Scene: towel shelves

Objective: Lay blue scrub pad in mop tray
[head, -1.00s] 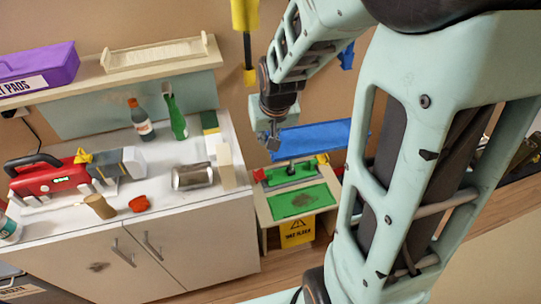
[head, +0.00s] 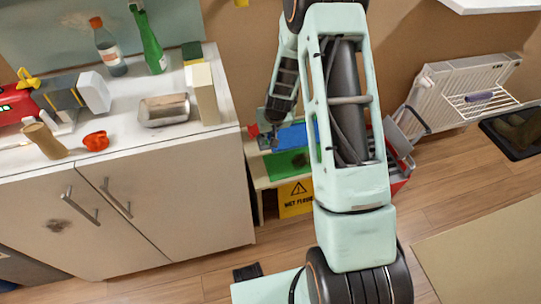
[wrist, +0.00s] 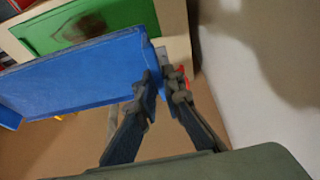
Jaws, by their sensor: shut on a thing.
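The blue scrub pad (wrist: 75,75) is a flat blue slab, tilted in the wrist view. My gripper (wrist: 161,78) is shut on its right end, and the rest reaches left, apart from the floor. In the head view the pad (head: 293,135) is partly behind my arm, with my gripper (head: 271,127) at its left end. It appears in front of or above a low wooden stand (head: 254,165) with a green panel (head: 287,163). The green panel (wrist: 80,28) has a dark stain in the wrist view. I cannot tell which thing is the mop tray.
A yellow wet-floor sign (head: 297,197) is at the stand's front. A radiator (head: 465,85) and black tray (head: 505,145) are right.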

